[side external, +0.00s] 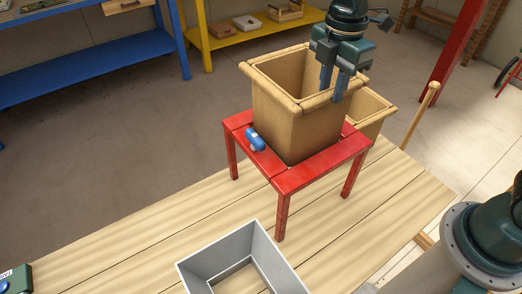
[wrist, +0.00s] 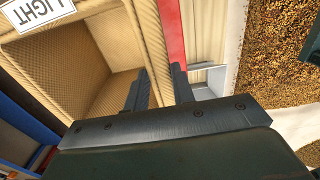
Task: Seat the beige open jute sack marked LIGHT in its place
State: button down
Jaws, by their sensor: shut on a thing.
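The beige open jute sack (side external: 285,118) stands upright, mouth up, at the red stool (side external: 300,180). Whether its base bears fully on the stool top cannot be told. My gripper (side external: 333,94) points down and is shut on the sack's rim on the right side. In the wrist view the two fingers (wrist: 158,88) straddle the sack's wall (wrist: 150,40), with its open inside to the left. A white LIGHT label (wrist: 38,10) shows at the upper left there.
A blue fitting (side external: 255,140) sits on the stool beside the sack. A second beige container (side external: 370,112) stands close behind. A grey open box (side external: 243,262) stands on the planks in front. Grain (wrist: 280,50) lies at right in the wrist view.

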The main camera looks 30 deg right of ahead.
jog(key=shift+f, duration=0.2)
notch_tip(320, 180, down, 15)
dwell(3.6)
jog(key=c, duration=1.1)
grip_release()
jog(key=shift+f, duration=0.1)
notch_tip(320, 180, up, 14)
jog(key=shift+f, duration=0.1)
jog(key=shift+s, duration=0.1)
